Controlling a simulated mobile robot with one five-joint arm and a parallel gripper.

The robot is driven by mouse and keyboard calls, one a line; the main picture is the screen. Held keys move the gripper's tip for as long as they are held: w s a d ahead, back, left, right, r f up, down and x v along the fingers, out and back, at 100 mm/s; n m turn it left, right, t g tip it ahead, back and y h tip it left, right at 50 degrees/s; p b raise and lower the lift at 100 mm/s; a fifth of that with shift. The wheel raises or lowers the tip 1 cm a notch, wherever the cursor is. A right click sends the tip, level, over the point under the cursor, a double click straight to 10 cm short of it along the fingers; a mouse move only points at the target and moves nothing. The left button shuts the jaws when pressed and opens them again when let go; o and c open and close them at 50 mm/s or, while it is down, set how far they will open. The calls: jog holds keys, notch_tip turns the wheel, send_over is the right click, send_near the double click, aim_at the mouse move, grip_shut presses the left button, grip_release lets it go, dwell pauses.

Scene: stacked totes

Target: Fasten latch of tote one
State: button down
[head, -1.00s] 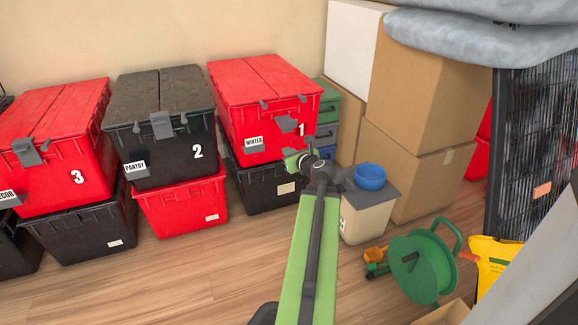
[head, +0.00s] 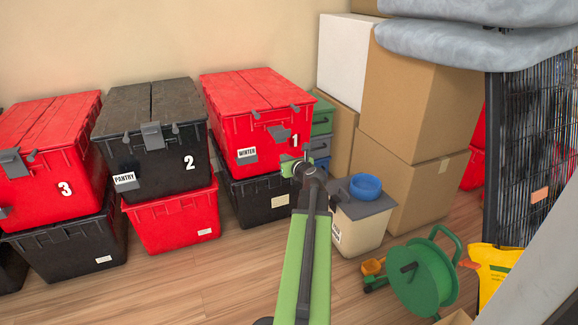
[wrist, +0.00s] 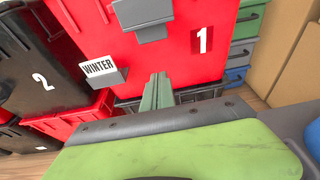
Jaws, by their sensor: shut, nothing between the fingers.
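Tote one (head: 235,128) is the red tote with a WINTER card and a white 1, stacked on a black tote. Its grey latch (head: 279,131) sits on the front wall below the lid rim and appears swung out from the wall, not over the lid edge. In the wrist view the latch (wrist: 143,14) is at the top, above the fingers. My gripper (head: 296,165) is in front of the tote's lower front, below the latch. In the wrist view its fingers (wrist: 157,92) are together and empty, pointing at the red wall. Contact with the wall cannot be told.
Black tote two (head: 152,110) and red tote three (head: 50,130) stand to the left, their latches up at the rim. A beige bin with a blue bowl (head: 366,186), cardboard boxes (head: 420,95) and a green reel (head: 420,277) are right. Open floor lies front left.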

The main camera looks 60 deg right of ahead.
aim_at(278, 132)
jog(key=r+p, duration=0.1)
jog(key=w+d+r+p, duration=0.1)
jog(key=w+r+p, duration=0.1)
jog(key=shift+w+d+r+p, duration=0.15)
jog(key=shift+d+r+p, duration=0.05)
jog(key=shift+d+p, duration=0.15)
jog(key=shift+f, duration=0.1)
